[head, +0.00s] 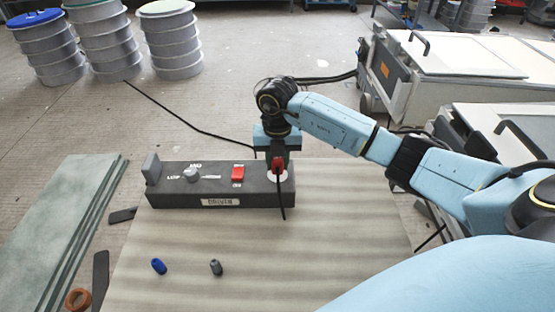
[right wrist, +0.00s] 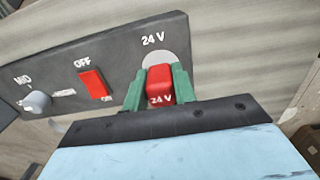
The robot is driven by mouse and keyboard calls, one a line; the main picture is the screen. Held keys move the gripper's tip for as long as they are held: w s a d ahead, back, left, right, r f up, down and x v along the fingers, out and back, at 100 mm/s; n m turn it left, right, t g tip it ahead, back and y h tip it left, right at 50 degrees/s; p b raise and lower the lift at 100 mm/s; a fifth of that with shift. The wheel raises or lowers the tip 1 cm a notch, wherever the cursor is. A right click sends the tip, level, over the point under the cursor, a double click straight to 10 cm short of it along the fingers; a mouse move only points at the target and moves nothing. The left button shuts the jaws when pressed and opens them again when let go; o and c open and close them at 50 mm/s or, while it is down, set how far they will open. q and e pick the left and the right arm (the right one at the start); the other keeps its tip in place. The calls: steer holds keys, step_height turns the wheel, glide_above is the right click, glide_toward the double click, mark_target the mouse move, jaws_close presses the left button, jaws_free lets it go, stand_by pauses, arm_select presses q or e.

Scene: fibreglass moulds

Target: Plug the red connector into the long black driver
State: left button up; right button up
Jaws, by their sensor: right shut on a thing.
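The long black driver (head: 217,196) lies on the table, its label "DRIVER" facing me. It has a grey knob, a red switch and, at its right end, a pale round socket area marked "24 V". My right gripper (head: 278,165) points down over that end. It is shut on the red connector (head: 277,167), whose black cable hangs down over the driver's front face. In the right wrist view the green fingers grip the red connector (right wrist: 160,85) from both sides, right at the pale disc (right wrist: 159,58). Whether it is seated cannot be told. The left gripper is not in view.
A blue cap-like piece (head: 159,266) and a grey one (head: 216,267) lie on the table (head: 300,270) in front of the driver. The red switch (right wrist: 95,84) sits beside the socket. Green-grey boards (head: 60,230) are at the left; white cases (head: 450,75) stand at the right.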

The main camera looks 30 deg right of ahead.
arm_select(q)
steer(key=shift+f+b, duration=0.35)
arm_select(e)
steer(key=shift+f, duration=0.65)
steer(key=o, duration=1)
step_height(320, 180, up, 12)
steer(key=shift+r+p, duration=0.1)
steer(key=shift+p, duration=1.1)
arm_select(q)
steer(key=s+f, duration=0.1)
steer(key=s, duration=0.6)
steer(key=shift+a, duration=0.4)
arm_select(e)
steer(key=shift+r, duration=0.65)
